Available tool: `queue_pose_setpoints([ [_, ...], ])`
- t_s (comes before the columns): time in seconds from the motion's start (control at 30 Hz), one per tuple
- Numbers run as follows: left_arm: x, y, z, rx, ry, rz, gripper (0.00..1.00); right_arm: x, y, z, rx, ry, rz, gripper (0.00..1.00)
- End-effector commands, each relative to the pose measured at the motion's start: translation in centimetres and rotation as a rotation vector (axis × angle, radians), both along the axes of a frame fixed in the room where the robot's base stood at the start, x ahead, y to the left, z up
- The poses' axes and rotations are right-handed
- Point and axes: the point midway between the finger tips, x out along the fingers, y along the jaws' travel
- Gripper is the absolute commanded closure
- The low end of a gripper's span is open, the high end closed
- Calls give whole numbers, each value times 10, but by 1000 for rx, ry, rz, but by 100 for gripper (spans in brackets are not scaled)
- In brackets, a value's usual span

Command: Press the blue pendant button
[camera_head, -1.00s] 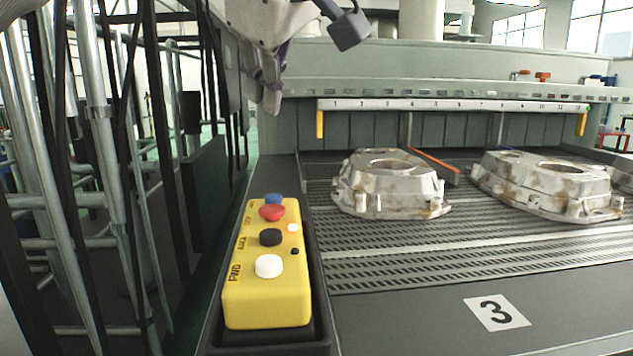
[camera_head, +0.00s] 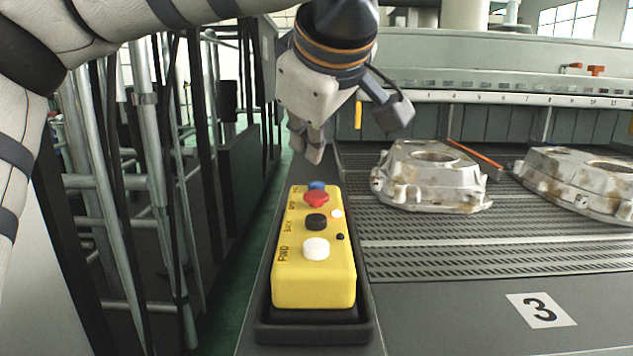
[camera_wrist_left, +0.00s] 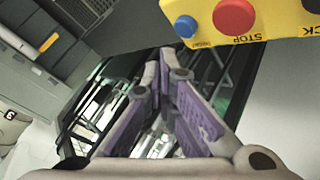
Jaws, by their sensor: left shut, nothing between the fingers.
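The yellow pendant (camera_head: 313,290) lies in a dark tray in the head view. Its blue button (camera_head: 317,185) is at the far end, just beyond the red button (camera_head: 316,199). My left gripper (camera_head: 307,155) hangs just above and beyond that far end, shut and empty, apart from the button. In the left wrist view the blue button (camera_wrist_left: 186,27) is near the top, beside the red STOP button (camera_wrist_left: 233,16). The closed fingers (camera_wrist_left: 166,62) point up toward it, with their tips a little below and left of it. My right gripper is out of view.
A black button (camera_head: 316,222) and a white button (camera_head: 316,249) sit nearer on the pendant. Castings (camera_head: 432,178) stand on the slatted conveyor to the right. Metal railings (camera_head: 160,180) stand on the left. A number 3 label (camera_head: 541,310) lies on the front surface.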

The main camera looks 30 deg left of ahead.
Motion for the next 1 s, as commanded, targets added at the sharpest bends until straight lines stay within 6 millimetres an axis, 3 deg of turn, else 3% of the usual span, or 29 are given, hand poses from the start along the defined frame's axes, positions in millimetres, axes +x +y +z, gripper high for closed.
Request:
queue_pose_setpoints([
  [0.2, 0, 0, -11, 1, 0, -1, 100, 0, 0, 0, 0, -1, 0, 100],
  [1.0, 0, 0, -11, 0, 0, 0, 100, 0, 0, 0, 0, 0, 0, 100],
])
